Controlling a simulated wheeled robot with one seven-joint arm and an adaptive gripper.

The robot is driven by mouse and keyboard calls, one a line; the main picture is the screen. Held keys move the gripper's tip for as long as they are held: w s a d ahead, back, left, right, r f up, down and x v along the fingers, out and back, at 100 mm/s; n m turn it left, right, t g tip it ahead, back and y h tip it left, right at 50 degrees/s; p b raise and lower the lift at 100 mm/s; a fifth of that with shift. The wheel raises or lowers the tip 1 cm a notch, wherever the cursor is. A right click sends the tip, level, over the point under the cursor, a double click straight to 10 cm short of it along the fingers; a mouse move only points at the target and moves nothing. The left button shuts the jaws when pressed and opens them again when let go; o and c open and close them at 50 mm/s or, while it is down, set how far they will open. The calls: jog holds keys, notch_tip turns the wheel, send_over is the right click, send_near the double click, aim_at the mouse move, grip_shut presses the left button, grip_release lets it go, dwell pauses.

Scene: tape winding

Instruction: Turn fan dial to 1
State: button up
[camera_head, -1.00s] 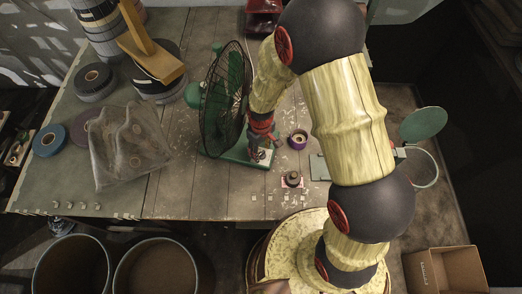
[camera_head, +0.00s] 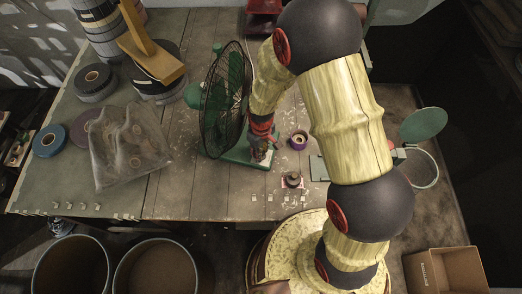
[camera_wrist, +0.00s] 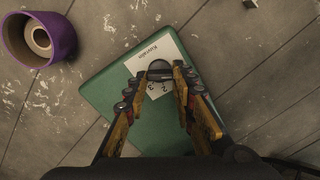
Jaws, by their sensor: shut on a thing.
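The green fan (camera_head: 226,100) with a dark wire cage stands on the table in the head view. Its flat green base also shows in the wrist view (camera_wrist: 105,98), with a white label (camera_wrist: 163,48) bearing small print and the numbers 2 and 3. A dark round dial (camera_wrist: 160,68) sits on the label. My gripper (camera_wrist: 158,82) reaches down over the base, one finger on each side of the dial, shut on it. It also shows in the head view (camera_head: 262,153) at the front of the base. The dial's pointer and the number it faces cannot be made out.
A small dark object (camera_head: 292,180) lies near the table's front edge. A clear bag (camera_head: 130,148) and several tape rolls lie left of the fan.

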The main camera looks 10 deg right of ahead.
grip_shut()
jog(key=shift+m, duration=0.4)
jog(key=m, duration=0.3)
jog(key=shift+d+m+p, duration=0.1)
jog(key=shift+m+p, duration=0.3)
jog(key=shift+m, duration=1.6)
jog(key=o, duration=0.9)
grip_release()
jog(key=shift+r, duration=4.05)
